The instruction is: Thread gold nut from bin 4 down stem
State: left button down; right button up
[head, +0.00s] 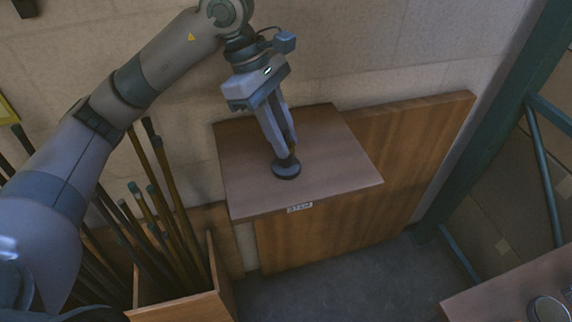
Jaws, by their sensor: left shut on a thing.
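My left gripper (287,153) points down over the small wooden table marked STEM and is shut at its fingertips, just above a dark round base (286,170). The base stands on the tabletop (340,165). A small gold-brown bit shows at the fingertips; it looks like the gold nut (293,149), but it is mostly hidden by the fingers. The stem cannot be made out apart from the fingers. I cannot tell how far the nut is around it. Bin 4 and my right gripper are not in view.
A wooden bin (180,305) with several long rods stands at lower left, below my left arm. A wooden panel (405,150) adjoins the table on the right. A dark green metal frame (480,125) stands farther right. Another tabletop (490,305) shows at lower right. The tabletop around the base is clear.

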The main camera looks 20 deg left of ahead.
pick_arm(q)
jog(key=shift+w+d+f+m+g+b, duration=0.1)
jog(key=shift+m+g+b, duration=0.3)
jog(key=shift+m+b, duration=0.5)
jog(key=shift+w+d+m+g+b, duration=0.1)
jog(key=shift+m+g+b, duration=0.35)
jog(key=shift+m, duration=0.75)
jog(key=shift+a+m+y, duration=0.1)
jog(key=shift+m+y, duration=0.3)
jog(key=shift+g+b, duration=0.25)
jog(key=shift+b, duration=0.05)
jog(key=shift+m+b, duration=0.35)
jog(key=shift+m, duration=0.65)
jog(key=m+g+y, duration=0.1)
jog(key=m, duration=0.2)
jog(key=shift+d+m+y+p, duration=0.3)
jog(key=shift+m+y, duration=0.2)
jog(key=shift+m, duration=0.4)
jog(key=shift+g, duration=0.3)
